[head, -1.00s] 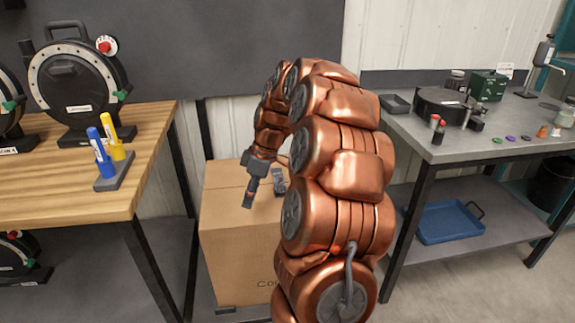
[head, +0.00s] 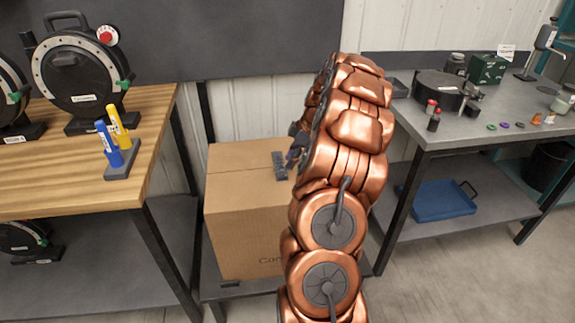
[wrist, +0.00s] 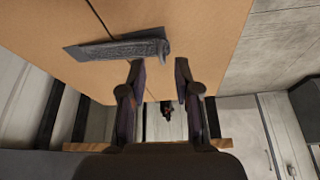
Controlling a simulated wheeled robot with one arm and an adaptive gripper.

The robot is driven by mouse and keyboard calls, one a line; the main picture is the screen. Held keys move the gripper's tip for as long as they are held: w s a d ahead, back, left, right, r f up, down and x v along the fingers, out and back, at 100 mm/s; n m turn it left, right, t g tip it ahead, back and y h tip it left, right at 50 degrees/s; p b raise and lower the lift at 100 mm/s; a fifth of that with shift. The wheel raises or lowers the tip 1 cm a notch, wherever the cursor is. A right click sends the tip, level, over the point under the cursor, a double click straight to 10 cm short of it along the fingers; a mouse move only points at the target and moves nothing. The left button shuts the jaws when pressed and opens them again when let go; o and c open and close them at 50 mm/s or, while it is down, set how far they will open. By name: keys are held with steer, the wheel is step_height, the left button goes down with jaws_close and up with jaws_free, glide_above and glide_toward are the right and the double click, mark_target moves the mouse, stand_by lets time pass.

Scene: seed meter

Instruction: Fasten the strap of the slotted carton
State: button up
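The brown carton (head: 240,225) stands on a low grey shelf between the two benches, and its top is closed along a dark seam. A short dark grey strap (head: 279,166) lies on the carton's top near the right side. In the wrist view the strap (wrist: 110,49) is a textured dark strip across the cardboard (wrist: 210,40), just beyond my left finger. My gripper (wrist: 159,75) is open, with a gap between its fingers and nothing visible held. In the head view my arm hides most of the gripper; whether a finger touches the strap is unclear.
A wooden bench (head: 60,190) with black seed meters (head: 78,85) and blue and yellow markers (head: 115,145) is at left. A grey metal bench (head: 450,135) with a black round device (head: 440,103) is at right. A blue tray (head: 445,202) lies on its lower shelf.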

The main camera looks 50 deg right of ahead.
mark_target(287, 175)
steer(key=shift+x, duration=1.65)
jaws_close()
steer(key=shift+a, duration=0.1)
